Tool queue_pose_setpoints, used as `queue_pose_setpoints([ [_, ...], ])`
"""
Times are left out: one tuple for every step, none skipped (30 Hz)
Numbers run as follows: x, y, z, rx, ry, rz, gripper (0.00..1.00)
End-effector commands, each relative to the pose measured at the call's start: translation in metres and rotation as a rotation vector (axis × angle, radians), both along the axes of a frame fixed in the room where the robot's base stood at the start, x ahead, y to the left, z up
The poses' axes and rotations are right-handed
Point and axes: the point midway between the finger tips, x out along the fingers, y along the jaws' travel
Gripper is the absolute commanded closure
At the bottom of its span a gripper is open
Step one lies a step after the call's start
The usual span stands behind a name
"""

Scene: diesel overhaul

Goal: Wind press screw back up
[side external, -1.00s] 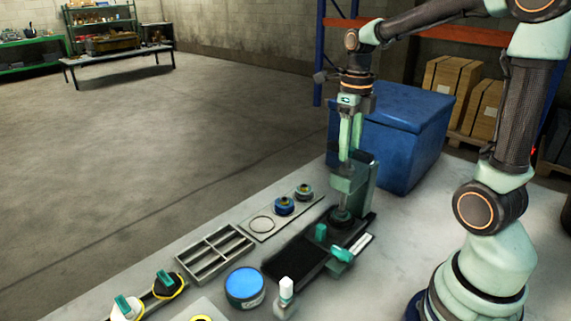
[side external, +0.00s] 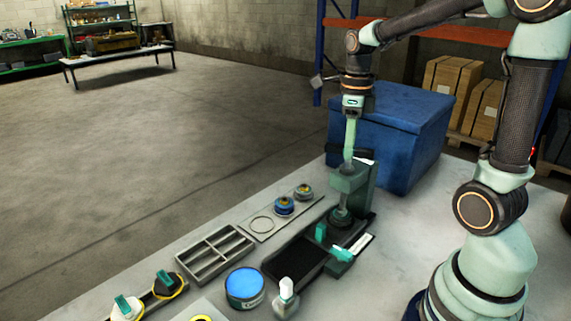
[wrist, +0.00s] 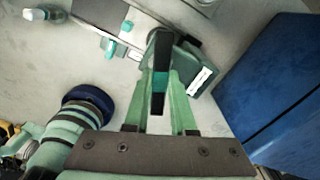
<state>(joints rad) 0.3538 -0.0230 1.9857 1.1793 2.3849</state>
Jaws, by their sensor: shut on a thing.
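The green press (side external: 352,182) stands on the bench at the right, with its screw upright through the top. It also shows in the wrist view (wrist: 197,85). My gripper (side external: 349,158) points straight down over the press, its fingers seen nearly edge-on. In the wrist view my gripper (wrist: 161,78) is shut on the press screw's dark crossbar handle (wrist: 158,102), which has a teal middle part and runs lengthwise between the two green fingers. The screw below the handle is mostly hidden by the press head.
A blue bin (side external: 400,130) stands close behind and right of the press. A black mat (side external: 298,258), grey divided tray (side external: 214,252), blue-lidded can (side external: 245,287) and white-capped bottle (side external: 286,297) are in front and left.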

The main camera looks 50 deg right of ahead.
Motion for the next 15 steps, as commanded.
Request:
queue_pose_setpoints([
  [0.0002,0.0,0.0007,-0.001,-0.001,0.047,1.0],
  [0.0003,-0.0001,0.0009,-0.001,-0.001,0.072,1.0],
  [0.0003,-0.0001,0.001,0.0,-0.001,0.1,1.0],
  [0.0003,-0.0001,0.0011,0.0,-0.001,0.115,1.0],
  [0.0003,-0.0001,0.0012,0.0,-0.001,0.126,1.0],
  [0.0003,-0.0001,0.0013,0.0,-0.001,0.135,1.0],
  [0.0003,-0.0001,0.0013,0.0,-0.001,0.138,1.0],
  [0.0003,-0.0001,0.0013,0.0,-0.001,0.139,1.0],
  [0.0003,-0.0001,0.0013,0.0,-0.001,0.138,1.0],
  [0.0003,-0.0001,0.0013,0.0,-0.001,0.138,1.0],
  [0.0003,-0.0001,0.0013,0.0,-0.001,0.137,1.0],
  [0.0004,-0.0001,0.0013,0.0,-0.001,0.137,1.0],
  [0.0004,-0.0001,0.0013,0.0,-0.001,0.137,1.0],
  [0.0004,-0.0001,0.0014,0.0,-0.001,0.139,1.0],
  [0.0004,-0.0001,0.0015,0.0,-0.001,0.148,1.0],
])
